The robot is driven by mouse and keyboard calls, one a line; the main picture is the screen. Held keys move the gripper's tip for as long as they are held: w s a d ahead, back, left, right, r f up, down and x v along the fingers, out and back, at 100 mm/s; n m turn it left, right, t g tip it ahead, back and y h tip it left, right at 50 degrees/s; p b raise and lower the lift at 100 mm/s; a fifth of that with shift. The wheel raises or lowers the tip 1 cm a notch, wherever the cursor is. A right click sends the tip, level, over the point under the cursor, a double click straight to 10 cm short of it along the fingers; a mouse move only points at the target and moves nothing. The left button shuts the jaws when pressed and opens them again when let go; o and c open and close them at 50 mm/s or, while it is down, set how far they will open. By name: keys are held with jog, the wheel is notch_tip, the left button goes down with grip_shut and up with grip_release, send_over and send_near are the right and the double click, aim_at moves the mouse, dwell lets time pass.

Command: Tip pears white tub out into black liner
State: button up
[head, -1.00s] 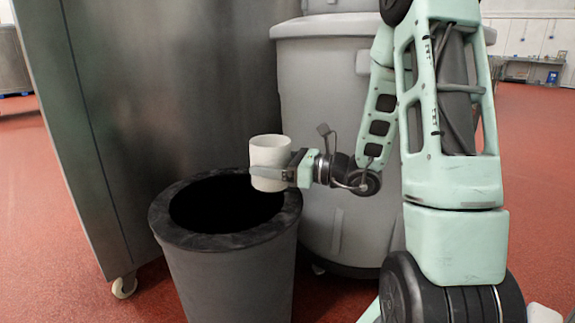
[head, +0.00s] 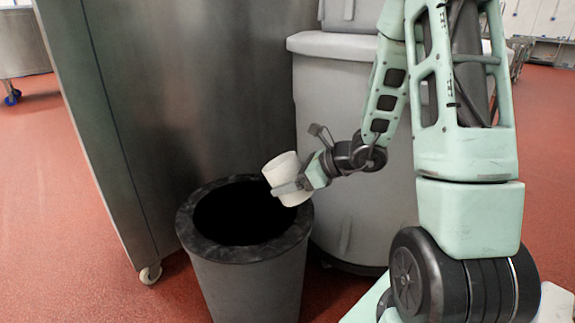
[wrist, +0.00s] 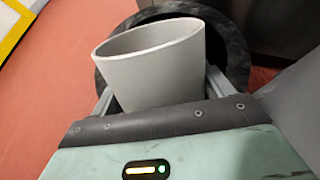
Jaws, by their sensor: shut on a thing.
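The white tub (head: 284,172) is held in my gripper (head: 290,188), with a finger along its side. In the head view it leans to the left over the right rim of the bin. The tub also shows in the wrist view (wrist: 155,72), between both fingers; its contents are hidden, so I see no pears. The black liner (head: 240,214) lies inside a dark grey round bin (head: 250,285), below and left of the tub. Its inside is too dark to make out.
A large steel cabinet (head: 200,90) on casters stands behind and left of the bin. A big grey lidded barrel (head: 355,130) stands right behind it, close to my arm. Red floor is open at the left (head: 50,220).

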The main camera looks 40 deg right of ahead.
jog(key=shift+r+g+p, duration=0.3)
jog(key=shift+r+p, duration=0.15)
jog(key=shift+p, duration=0.1)
jog(key=f+g+h+p, duration=0.1)
jog(key=p, duration=0.2)
jog(key=g+h+p, duration=0.1)
jog(key=g+p, duration=0.1)
jog(key=p, duration=0.2)
jog(key=shift+s+f+g, duration=0.15)
jog(key=shift+f+g, duration=0.15)
jog(key=shift+f, duration=0.05)
jog(key=g+p, duration=0.1)
jog(key=p, duration=0.1)
jog(key=g+h+p, duration=0.1)
jog(key=p, duration=0.1)
jog(key=shift+f+h+p, duration=0.25)
jog(key=shift+h+p, duration=0.05)
jog(key=shift+p, duration=0.1)
jog(key=g+p, duration=0.1)
jog(key=p, duration=0.4)
jog(key=shift+w+a+r+g+h, duration=0.1)
jog(key=shift+w+r+g+h, duration=0.1)
jog(key=shift+w+g+h, duration=0.15)
jog(key=p, duration=0.3)
jog(key=shift+r+g+h, duration=0.15)
jog(key=shift+g+h, duration=0.1)
jog(key=shift+g, duration=0.1)
